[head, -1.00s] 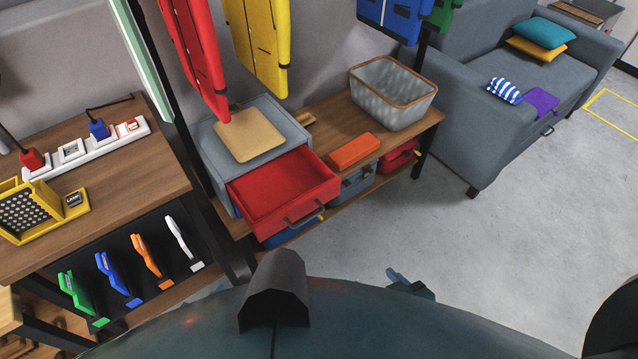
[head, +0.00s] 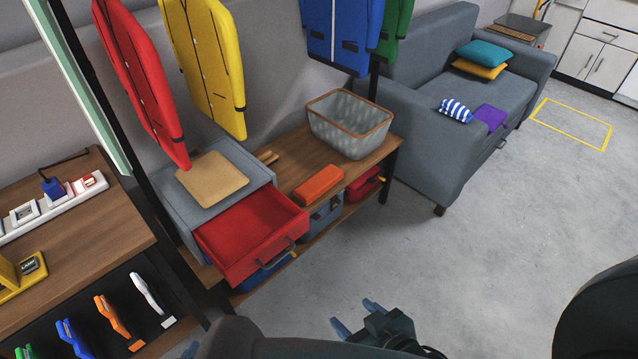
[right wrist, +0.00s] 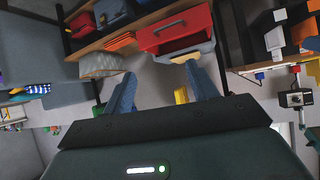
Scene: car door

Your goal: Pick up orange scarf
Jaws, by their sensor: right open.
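The orange scarf (head: 319,185) is a folded, block-like bundle. It lies on the wooden bench between the open red drawer and the grey basket. An orange patch that looks like the scarf (right wrist: 120,41) shows in the right wrist view. My right gripper (head: 356,316) is low in the head view, in front of the bench and well apart from the scarf. Its two blue fingers (right wrist: 160,72) are spread with nothing between them in the right wrist view.
The red drawer (head: 252,236) sticks out from its grey cabinet, left of the scarf. The grey basket (head: 348,132) stands on the bench (head: 295,158). Jackets (head: 212,65) hang above. A grey sofa (head: 425,150) stands at the right. The floor (head: 450,270) in front is clear.

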